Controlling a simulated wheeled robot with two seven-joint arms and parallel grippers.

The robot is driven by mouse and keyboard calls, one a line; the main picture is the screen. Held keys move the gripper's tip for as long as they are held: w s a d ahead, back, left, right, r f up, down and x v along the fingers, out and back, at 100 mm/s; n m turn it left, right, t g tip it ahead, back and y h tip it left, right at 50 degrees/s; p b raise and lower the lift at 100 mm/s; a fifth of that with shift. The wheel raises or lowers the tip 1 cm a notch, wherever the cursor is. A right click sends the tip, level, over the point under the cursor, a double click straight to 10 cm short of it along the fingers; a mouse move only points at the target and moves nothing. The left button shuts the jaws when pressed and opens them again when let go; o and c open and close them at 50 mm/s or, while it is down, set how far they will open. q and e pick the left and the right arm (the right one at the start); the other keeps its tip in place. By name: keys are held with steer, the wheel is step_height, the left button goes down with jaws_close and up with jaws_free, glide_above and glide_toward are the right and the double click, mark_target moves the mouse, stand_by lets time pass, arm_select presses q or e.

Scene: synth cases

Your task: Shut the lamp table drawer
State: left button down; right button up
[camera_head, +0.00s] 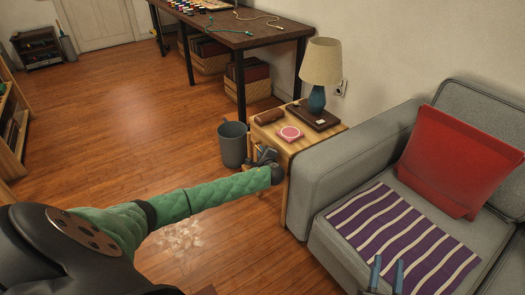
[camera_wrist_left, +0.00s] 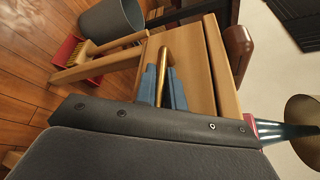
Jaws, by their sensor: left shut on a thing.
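The wooden lamp table (camera_head: 302,146) stands beside the sofa arm, with its front facing my left gripper (camera_head: 268,157). In the left wrist view, the blue fingers of my left gripper (camera_wrist_left: 164,92) are shut on a brass bar handle (camera_wrist_left: 168,62) on the pale wooden drawer front (camera_wrist_left: 192,68). In the head view the gripper and arm hide most of the drawer, and how far it stands out cannot be told. My right gripper (camera_head: 386,274) shows at the bottom edge, over the sofa, its two blue fingers apart and nothing between them.
On the table are a lamp (camera_head: 320,72), a dark tray (camera_head: 314,118), a brown case (camera_head: 269,117) and a pink round item (camera_head: 290,133). A grey bin (camera_head: 232,145) stands left of it. The grey sofa (camera_head: 334,166) is close on the right. Floor at left is open.

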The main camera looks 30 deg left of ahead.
arm_select(q)
steer(key=shift+w+r, duration=0.1)
steer(key=shift+w, duration=0.05)
arm_select(e)
steer(key=shift+f, duration=0.15)
arm_select(q)
steer(key=shift+d, duration=0.1)
steer(key=c, duration=1.5)
jaws_free()
steer(key=shift+w, duration=0.1)
arm_select(e)
steer(key=shift+w, duration=0.1)
arm_select(q)
steer(key=shift+d, duration=0.15)
